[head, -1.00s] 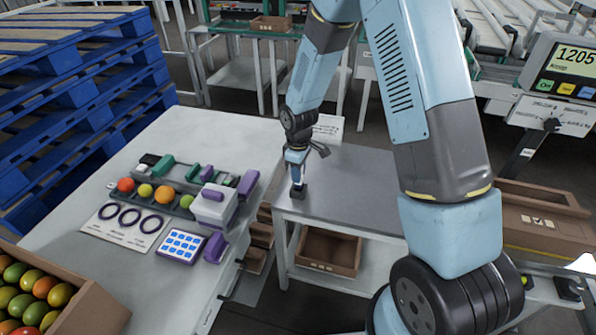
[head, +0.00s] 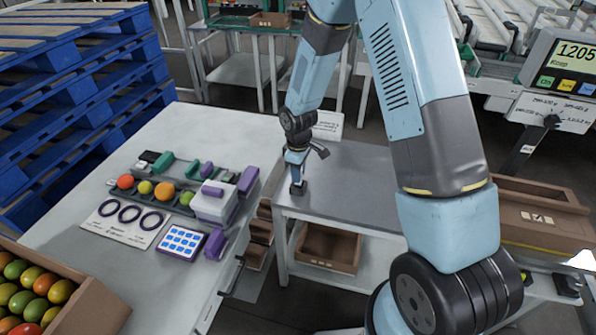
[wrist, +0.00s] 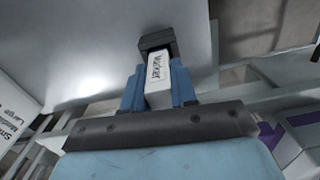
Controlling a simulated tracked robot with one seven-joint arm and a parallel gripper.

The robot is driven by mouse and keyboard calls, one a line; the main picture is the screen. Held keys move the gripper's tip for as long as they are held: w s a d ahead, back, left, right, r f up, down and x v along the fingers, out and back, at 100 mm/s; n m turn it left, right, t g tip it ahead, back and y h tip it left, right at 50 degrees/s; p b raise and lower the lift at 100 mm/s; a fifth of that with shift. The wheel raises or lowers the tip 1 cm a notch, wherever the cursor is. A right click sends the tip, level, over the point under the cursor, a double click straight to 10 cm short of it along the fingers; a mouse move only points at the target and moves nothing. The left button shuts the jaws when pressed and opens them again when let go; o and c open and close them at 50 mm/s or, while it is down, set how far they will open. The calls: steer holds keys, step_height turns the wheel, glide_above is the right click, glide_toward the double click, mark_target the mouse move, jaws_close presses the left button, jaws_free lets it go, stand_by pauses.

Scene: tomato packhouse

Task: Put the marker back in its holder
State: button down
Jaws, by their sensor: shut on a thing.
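My gripper (wrist: 157,88) points down at the left end of the grey side table (head: 350,175). Its blue fingers are shut on the marker (wrist: 158,72), a white piece printed "Marker". A dark block (wrist: 156,42), apparently the holder, sits at the marker's far end in the wrist view. In the head view the dark block (head: 298,188) is directly under my gripper (head: 297,170), near the table's left edge. The marker's tip is hidden, so I cannot tell how deep it sits in the block.
A white sign (head: 328,125) stands behind my gripper. The white bench (head: 190,125) at left carries fruit, purple-trimmed devices and a ringed card (head: 125,222). A brown crate (head: 328,249) is under the side table. Its top right of the gripper is clear.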

steer(key=shift+f, duration=0.6)
steer(key=c, duration=0.8)
jaws_free()
steer(key=shift+c, duration=0.3)
steer(key=shift+c, duration=1.3)
steer(key=shift+r, duration=3.45)
